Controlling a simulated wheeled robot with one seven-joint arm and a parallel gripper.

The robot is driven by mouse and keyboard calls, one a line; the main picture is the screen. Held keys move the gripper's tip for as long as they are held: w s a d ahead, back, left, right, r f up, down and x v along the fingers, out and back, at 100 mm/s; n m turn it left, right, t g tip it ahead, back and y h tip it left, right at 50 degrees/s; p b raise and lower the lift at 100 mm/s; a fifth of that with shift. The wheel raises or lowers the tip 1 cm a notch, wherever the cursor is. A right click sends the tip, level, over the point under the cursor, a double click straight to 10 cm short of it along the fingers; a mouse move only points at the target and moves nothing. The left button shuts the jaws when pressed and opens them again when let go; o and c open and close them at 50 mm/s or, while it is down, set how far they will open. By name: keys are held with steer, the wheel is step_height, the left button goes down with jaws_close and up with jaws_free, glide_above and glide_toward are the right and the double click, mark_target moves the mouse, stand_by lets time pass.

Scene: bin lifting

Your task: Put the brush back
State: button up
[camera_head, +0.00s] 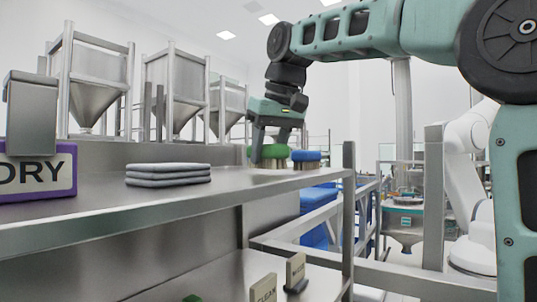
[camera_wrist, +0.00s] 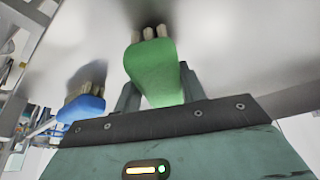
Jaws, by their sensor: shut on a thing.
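A green brush (camera_head: 273,153) with pale bristles is at the far end of the steel shelf (camera_head: 215,196). My gripper (camera_head: 262,147) reaches down from above and is shut on the green brush. In the wrist view the green brush (camera_wrist: 153,72) sits between the two fingers (camera_wrist: 158,90), its bristles pointing away from the gripper. Its bristles are at or very near the shelf surface; I cannot tell whether they touch. A blue brush (camera_head: 306,156) stands close to the right of the green one on the shelf; it also shows in the wrist view (camera_wrist: 82,107).
A stack of grey folded cloths (camera_head: 168,173) lies mid-shelf. A purple-framed DRY sign (camera_head: 38,172) stands at the left. Small signs (camera_head: 263,288) and a bit of green (camera_head: 193,298) show on the lower level. A metal post (camera_head: 348,205) and rails border the shelf's right end.

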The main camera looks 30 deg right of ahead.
steer(key=shift+f, duration=0.4)
steer(key=shift+f, duration=0.1)
steer(key=o, duration=0.9)
steer(key=shift+o, duration=0.2)
steer(key=b+v, duration=0.1)
steer(key=v, duration=0.9)
steer(key=shift+s+r, duration=0.15)
steer(key=shift+r, duration=0.2)
steer(key=shift+s+r, duration=0.3)
steer(key=shift+r, duration=0.35)
